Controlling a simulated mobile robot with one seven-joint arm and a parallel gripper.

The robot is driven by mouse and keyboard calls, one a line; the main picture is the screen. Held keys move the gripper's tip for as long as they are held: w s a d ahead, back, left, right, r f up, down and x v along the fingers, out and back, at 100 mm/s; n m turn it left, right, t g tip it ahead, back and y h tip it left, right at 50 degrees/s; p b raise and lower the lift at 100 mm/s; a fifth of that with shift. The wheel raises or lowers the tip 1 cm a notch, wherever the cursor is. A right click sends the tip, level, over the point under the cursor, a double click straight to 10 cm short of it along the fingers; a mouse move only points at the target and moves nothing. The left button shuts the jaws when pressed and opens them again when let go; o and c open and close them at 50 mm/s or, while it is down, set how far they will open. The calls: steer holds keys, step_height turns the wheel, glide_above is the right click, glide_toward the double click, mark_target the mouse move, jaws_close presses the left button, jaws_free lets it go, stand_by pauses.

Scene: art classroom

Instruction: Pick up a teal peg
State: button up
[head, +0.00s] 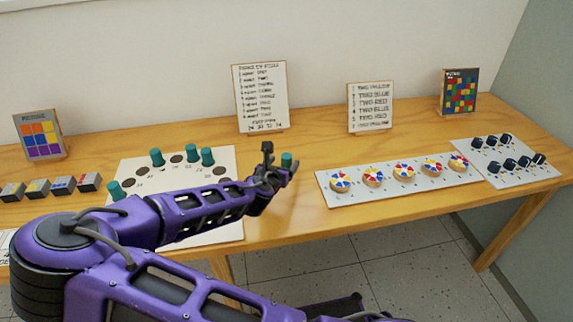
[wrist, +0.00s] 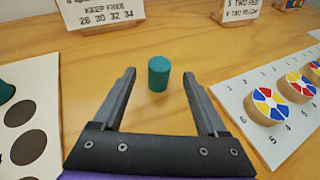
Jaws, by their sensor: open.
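A single teal peg (wrist: 158,74) stands upright on the bare wood, just beyond and between my open fingertips in the wrist view. In the head view this teal peg (head: 286,160) shows beside my gripper (head: 279,170), partly hidden by a finger. My gripper (wrist: 158,85) is open and empty, with its fingers pointing toward the peg. Other teal pegs (head: 207,157) stand on the white board with dark round spots (head: 228,160), left of my gripper. My arm hides part of that board. One more teal peg (wrist: 5,91) is cut off at the left edge of the wrist view.
A white strip with several coloured discs (head: 325,186) lies to the right, and a board with dark knobs (head: 520,178) beyond it. A standing sign (head: 261,97) is behind the peg. Small blocks (head: 62,186) sit at the left. Bare wood surrounds the single peg.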

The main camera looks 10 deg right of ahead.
mark_target(289, 154)
steer(key=shift+r+b+x, duration=0.1)
steer(key=shift+b+x, duration=0.2)
steer(key=shift+x, duration=1.55)
steer(key=shift+r+b+x, duration=0.15)
steer(key=shift+b+x, duration=0.1)
steer(key=shift+x, duration=1.55)
steer(key=shift+w, duration=0.1)
jaws_close()
